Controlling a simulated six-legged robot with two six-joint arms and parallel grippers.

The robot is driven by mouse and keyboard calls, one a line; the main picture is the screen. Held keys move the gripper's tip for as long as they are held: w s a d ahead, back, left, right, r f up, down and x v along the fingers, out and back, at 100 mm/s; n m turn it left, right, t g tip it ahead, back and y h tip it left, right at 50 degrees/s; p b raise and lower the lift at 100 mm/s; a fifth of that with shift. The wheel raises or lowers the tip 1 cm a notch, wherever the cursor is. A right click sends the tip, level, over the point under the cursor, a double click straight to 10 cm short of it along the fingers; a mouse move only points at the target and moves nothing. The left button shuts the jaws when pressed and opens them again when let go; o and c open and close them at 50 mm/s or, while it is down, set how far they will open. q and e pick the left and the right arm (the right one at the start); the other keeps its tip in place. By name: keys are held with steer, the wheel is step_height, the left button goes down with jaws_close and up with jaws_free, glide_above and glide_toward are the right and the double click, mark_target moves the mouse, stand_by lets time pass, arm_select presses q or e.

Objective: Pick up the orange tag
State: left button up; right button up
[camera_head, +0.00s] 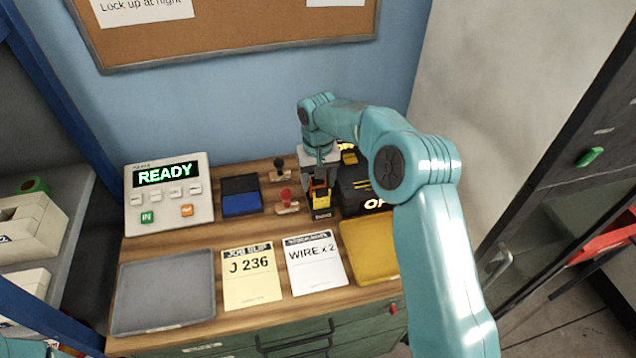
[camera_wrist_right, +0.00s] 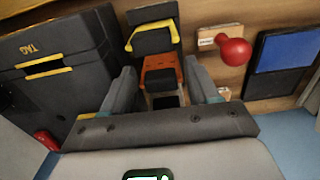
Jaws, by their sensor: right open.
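The orange tag (camera_wrist_right: 162,74) shows in the right wrist view as an orange piece with dark parts, between the two fingers of my right gripper (camera_wrist_right: 158,70). A black piece with a yellow handle (camera_wrist_right: 150,36) is just beyond it. In the head view my right gripper (camera_head: 318,184) points down over this spot, and the orange tag (camera_head: 320,184) is mostly covered by the gripper. The right fingers are apart, one on each side of the tag; I cannot tell whether they touch it. My left gripper is not in view.
A dark box marked TAG (camera_wrist_right: 60,62) stands close beside the gripper. A red-knobbed stamp (camera_head: 286,197) and a blue pad (camera_head: 241,203) are on the other side. A READY console (camera_head: 170,205), grey tray (camera_head: 165,292), paper slips and yellow tray (camera_head: 368,262) occupy the bench.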

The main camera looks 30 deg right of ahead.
steer(key=shift+w+f, duration=0.1)
steer(key=shift+f, duration=0.95)
steer(key=shift+s+a, duration=0.1)
steer(key=shift+s, duration=0.1)
steer(key=shift+w+f, duration=0.1)
steer(key=shift+w, duration=0.05)
steer(key=c, duration=0.8)
steer(key=shift+r, duration=0.2)
